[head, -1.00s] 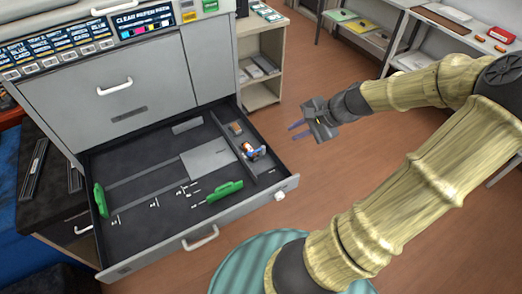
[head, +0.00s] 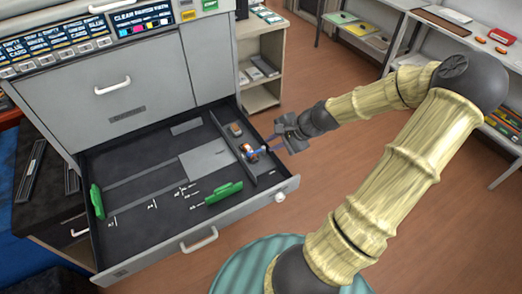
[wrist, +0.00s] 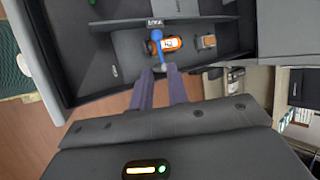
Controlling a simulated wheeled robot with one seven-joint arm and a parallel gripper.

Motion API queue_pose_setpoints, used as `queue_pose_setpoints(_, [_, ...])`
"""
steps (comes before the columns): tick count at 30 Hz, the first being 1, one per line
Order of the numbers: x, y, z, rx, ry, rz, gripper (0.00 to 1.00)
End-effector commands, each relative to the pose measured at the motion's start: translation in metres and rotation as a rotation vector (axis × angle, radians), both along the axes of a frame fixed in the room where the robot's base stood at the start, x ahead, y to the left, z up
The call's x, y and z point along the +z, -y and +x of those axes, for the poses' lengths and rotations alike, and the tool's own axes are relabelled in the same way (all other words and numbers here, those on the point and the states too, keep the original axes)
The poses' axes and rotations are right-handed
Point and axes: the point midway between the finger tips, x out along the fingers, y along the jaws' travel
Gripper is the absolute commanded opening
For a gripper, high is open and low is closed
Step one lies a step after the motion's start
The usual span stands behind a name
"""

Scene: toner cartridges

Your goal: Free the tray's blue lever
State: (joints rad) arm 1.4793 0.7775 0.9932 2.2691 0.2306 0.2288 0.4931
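The blue lever (wrist: 156,36) stands in the narrow right-hand compartment of the open drawer tray (head: 150,230). It is small in the head view (head: 256,156). A small orange item with a white label (wrist: 172,44) lies against or beside the lever; I cannot tell if they touch. It also shows in the head view (head: 246,149). My gripper (wrist: 160,71) is open and empty, its two purple fingers apart and pointing at the lever. In the head view my gripper (head: 270,146) is at the drawer's right wall.
A brown block (wrist: 208,42) lies farther back in the same compartment. Two green guides (head: 224,192) and a grey plate (head: 207,160) are in the main tray. The drawer's side wall lies close under my fingers.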

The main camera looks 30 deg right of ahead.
Motion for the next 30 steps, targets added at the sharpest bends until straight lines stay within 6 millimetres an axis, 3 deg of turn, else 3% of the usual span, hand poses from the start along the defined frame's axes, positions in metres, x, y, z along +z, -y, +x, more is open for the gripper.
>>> queue_pose_setpoints(12, [-0.049,-0.026,0.031,0.001,-0.001,0.002,0.17])
queue_pose_setpoints(23, [-0.053,-0.028,0.034,-0.001,0.000,0.000,0.17])
queue_pose_setpoints(26, [-0.053,-0.027,0.034,0.000,0.000,0.000,0.00])
queue_pose_setpoints(30, [-0.053,-0.027,0.034,0.000,0.000,0.000,0.00])
